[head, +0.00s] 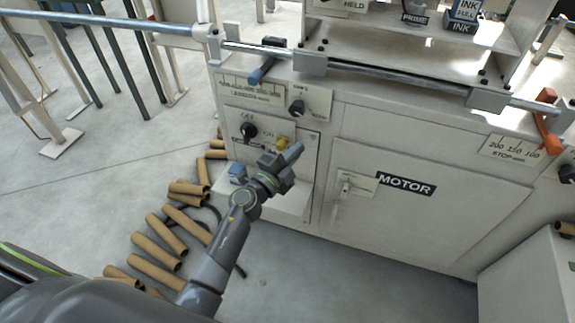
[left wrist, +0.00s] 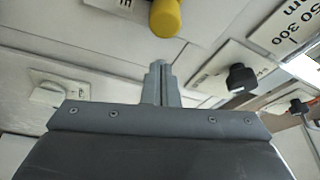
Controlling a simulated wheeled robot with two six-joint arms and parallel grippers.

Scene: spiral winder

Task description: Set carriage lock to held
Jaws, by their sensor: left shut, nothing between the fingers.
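A plate reading HELD (head: 353,5) is cut by the top edge of the head view; any lock handle beside it is out of frame. My left gripper (head: 297,151) is shut and empty, in front of the machine's left panel, close to a yellow knob (head: 282,142). In the left wrist view the shut fingers (left wrist: 160,72) point toward the panel, and the yellow knob (left wrist: 165,17) is just beyond their tips, seemingly apart from them. Which part is the carriage lock I cannot tell. My right gripper is not in view.
Black knobs (head: 297,107) (head: 248,131) sit on the panel. The MOTOR door (head: 400,215) is right. Cardboard tubes (head: 160,236) lie on the floor at left.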

